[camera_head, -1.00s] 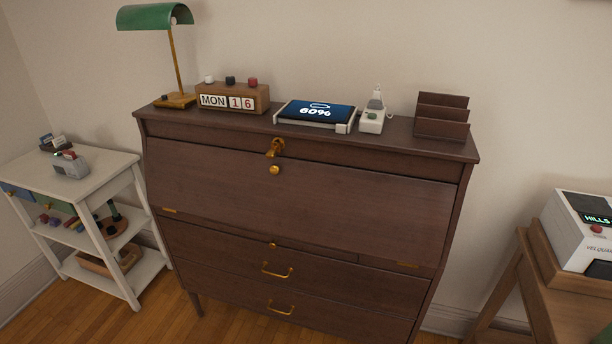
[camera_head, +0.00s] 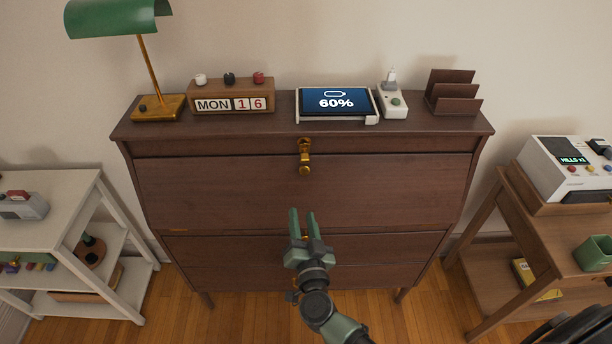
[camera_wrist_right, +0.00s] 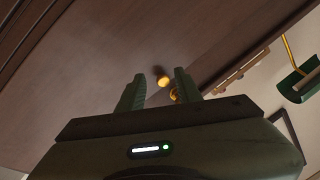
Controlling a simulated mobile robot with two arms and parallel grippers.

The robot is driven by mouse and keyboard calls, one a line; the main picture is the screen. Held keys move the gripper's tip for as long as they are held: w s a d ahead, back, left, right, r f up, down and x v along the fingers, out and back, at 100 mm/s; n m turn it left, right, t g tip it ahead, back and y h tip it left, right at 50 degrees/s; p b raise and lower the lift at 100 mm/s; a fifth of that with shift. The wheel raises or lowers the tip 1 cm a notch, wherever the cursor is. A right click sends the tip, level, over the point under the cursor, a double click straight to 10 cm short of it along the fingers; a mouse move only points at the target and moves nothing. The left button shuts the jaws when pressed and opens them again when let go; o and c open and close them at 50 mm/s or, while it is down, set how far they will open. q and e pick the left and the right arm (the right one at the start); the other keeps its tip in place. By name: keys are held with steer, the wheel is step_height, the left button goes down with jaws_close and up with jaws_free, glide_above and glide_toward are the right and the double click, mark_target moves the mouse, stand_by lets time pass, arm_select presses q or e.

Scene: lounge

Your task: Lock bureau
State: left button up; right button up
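The dark wooden bureau (camera_head: 230,185) stands ahead with its sloping front panel closed. A brass latch (camera_head: 304,146) sits at the top centre of the front, just above a round brass knob (camera_head: 304,170). My right gripper (camera_head: 303,213) is open and empty, pointing up at the bureau front, below the knob in the head view. In the right wrist view, brass fittings (camera_wrist_right: 163,81) show beyond and between the open fingers (camera_wrist_right: 160,76), apart from them. My left gripper is not in view.
On the bureau top stand a green lamp (camera_head: 157,60), a calendar block (camera_head: 232,97), a tablet (camera_head: 335,102), a white plug unit (camera_head: 393,103) and a letter rack (camera_head: 453,92). A white shelf (camera_head: 60,215) stands left and a wooden side table (camera_head: 530,235) right.

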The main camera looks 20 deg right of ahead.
mark_target(305, 162)
step_height(305, 162, up, 10)
steer(key=d+m+h+p, duration=0.2)
steer(key=m, duration=0.1)
arm_select(q)
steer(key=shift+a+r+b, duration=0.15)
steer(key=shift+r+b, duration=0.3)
steer(key=shift+b, duration=0.7)
arm_select(e)
steer(key=shift+m, duration=0.3)
steer(key=shift+a+x, duration=0.15)
steer(key=shift+x, duration=1.15)
steer(key=shift+a+x, duration=0.2)
steer(key=shift+x, duration=1.1)
steer(key=shift+f, duration=0.1)
